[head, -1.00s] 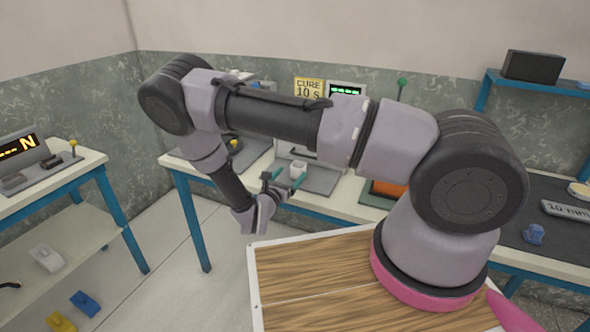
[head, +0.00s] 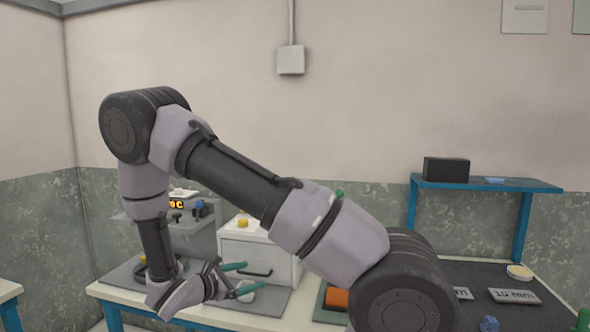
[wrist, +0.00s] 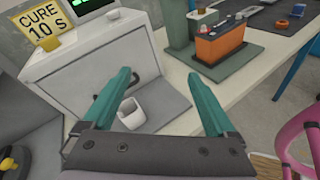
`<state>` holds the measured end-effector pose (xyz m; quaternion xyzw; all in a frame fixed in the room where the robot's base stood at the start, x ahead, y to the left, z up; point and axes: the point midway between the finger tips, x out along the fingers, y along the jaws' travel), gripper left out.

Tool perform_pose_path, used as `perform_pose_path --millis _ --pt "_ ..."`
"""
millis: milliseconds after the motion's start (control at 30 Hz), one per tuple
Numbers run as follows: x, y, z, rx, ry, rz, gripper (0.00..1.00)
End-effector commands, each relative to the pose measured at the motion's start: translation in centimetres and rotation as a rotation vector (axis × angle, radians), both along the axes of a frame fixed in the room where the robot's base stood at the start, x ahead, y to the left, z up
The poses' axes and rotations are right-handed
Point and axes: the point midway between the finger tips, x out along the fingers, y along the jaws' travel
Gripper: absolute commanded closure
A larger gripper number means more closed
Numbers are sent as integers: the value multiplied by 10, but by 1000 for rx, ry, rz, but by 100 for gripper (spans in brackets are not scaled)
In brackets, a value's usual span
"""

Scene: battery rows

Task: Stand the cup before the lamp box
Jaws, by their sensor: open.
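The small white cup (wrist: 131,113) stands upright on a grey mat in front of the white lamp box (wrist: 75,75), which has a dark handle on its front and a "CURE 10 s" sign on top. My gripper (wrist: 158,76) is open, with teal fingers. It also shows in the head view (head: 243,279).
An orange battery (wrist: 221,43) on a green base stands right of the lamp box. A grey machine with a yellow readout (head: 178,225) stands to its left. A black mat (head: 500,283) with small parts lies at right.

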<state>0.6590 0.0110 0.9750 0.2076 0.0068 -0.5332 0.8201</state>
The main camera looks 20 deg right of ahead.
Motion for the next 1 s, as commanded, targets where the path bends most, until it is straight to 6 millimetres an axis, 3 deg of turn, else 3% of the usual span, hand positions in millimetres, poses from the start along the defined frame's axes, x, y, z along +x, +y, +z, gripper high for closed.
perform_pose_path --millis 33,100,400,700,1000 --pt "-4 -12 21 83 -29 -93 9" --pt "-13 -26 44 189 -65 -214 9" --pt "-61 -66 131 657 -254 -685 9" --pt "-111 -78 215 1147 -501 -1063 9" --pt "-157 -76 298 1650 -804 -1306 9"
